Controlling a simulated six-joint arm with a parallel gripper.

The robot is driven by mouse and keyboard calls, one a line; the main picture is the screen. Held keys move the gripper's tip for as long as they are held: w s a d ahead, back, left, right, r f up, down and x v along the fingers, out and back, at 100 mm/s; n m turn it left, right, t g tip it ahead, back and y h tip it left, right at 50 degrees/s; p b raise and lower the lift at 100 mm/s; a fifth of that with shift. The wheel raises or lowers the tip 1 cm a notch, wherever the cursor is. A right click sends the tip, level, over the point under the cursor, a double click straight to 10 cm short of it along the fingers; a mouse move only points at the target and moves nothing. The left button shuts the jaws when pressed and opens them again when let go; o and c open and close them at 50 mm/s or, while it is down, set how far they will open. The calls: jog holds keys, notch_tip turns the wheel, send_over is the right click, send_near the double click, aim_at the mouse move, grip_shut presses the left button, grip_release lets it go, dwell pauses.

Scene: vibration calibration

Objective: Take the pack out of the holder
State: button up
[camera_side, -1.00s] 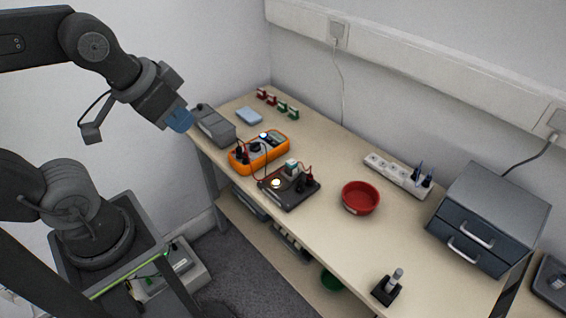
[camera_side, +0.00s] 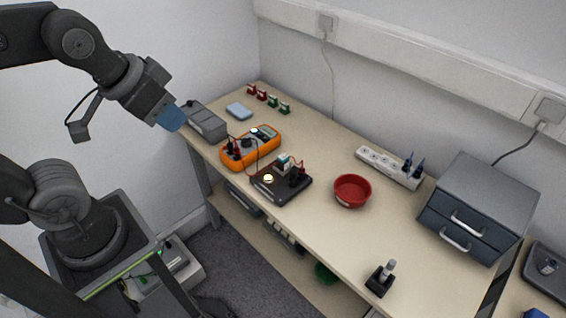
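My gripper (camera_side: 171,117), with blue fingers, hangs at the upper left, by the table's left end. It looks empty, but its finger gap cannot be made out. A dark flat unit (camera_side: 268,192) sits on the table's front edge. It carries a small pale block (camera_side: 283,160), a lit round spot and red and black leads. A small black stand (camera_side: 377,285) near the front right holds an upright grey piece (camera_side: 389,269). I cannot tell which of these is the pack in its holder. My gripper is well away from both.
An orange meter (camera_side: 250,148) and a grey box (camera_side: 204,124) lie nearest my gripper. A red bowl (camera_side: 352,190), a white power strip (camera_side: 388,167) and a grey drawer cabinet (camera_side: 479,207) stand further right. Several red and green clips lie at the back. The table between bowl and black stand is clear.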

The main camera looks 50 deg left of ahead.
jog(key=o, duration=0.7)
jog(key=shift+o, duration=0.2)
jog(key=m+g+y, duration=0.4)
jog(key=m+g, duration=0.2)
jog(key=m, duration=1.2)
send_over(284, 157)
jog(key=d, duration=0.5)
notch_tip(284, 157, down, 19)
jog(key=shift+y, duration=0.3)
jog(key=x, duration=0.8)
jog(key=shift+w+f, duration=0.2)
jog(key=shift+f, duration=0.1)
jog(key=shift+x, duration=2.85)
